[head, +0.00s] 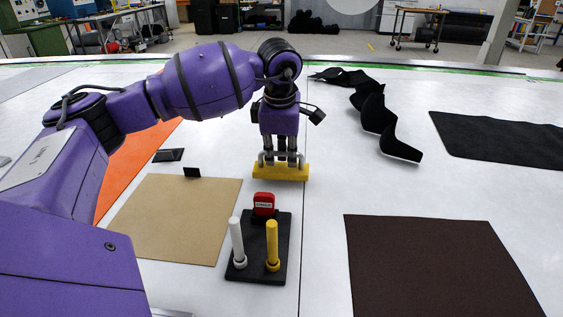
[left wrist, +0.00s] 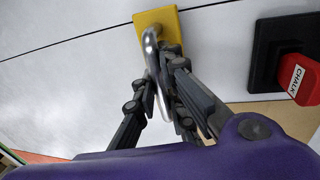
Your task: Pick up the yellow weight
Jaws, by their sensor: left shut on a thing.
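The yellow weight (head: 281,173) is a flat yellow bar with a metal handle, in the middle of the head view on the white table. In the left wrist view, the yellow weight (left wrist: 158,22) shows at the top with its curved silver handle (left wrist: 151,50). My left gripper (head: 282,155) points down from above and is shut on the handle; its dark fingers (left wrist: 165,105) are around the handle in the wrist view. I cannot tell whether the weight touches the table. My right gripper is not in view.
Just in front stands a black holder (head: 257,262) with a red chalk box (head: 264,204), a white stick (head: 237,242) and a yellow stick (head: 272,245). A tan sheet (head: 165,235) lies left, a dark brown sheet (head: 435,265) right. Black curled pieces (head: 375,112) lie behind right.

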